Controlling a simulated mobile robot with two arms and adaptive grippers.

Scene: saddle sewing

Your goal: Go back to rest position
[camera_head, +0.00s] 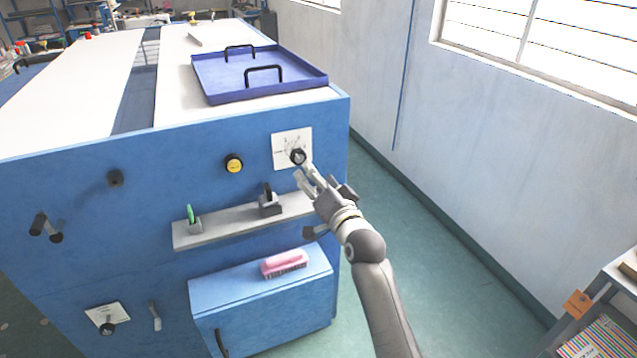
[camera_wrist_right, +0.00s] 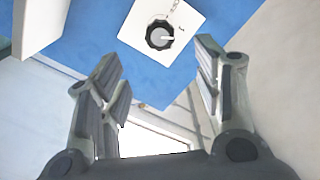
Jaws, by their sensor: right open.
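My right gripper (camera_head: 314,184) is open and empty in the head view, close in front of the blue machine's front panel (camera_head: 150,180). Its fingertips are just below a black knob (camera_head: 298,156) on a white dial plate (camera_head: 279,152). In the right wrist view the two fingers (camera_wrist_right: 160,85) are spread apart with nothing between them. The knob (camera_wrist_right: 160,34) shows beyond them near the top, apart from the fingers. My left gripper is not in view.
A blue tray (camera_head: 225,88) with black handles lies on the machine top. A grey shelf (camera_head: 235,229) juts out below the gripper's level. A pink brush (camera_head: 284,263) lies on a blue box (camera_head: 240,287). Green floor (camera_head: 440,235) is free to the right. A rack (camera_head: 600,305) stands at lower right.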

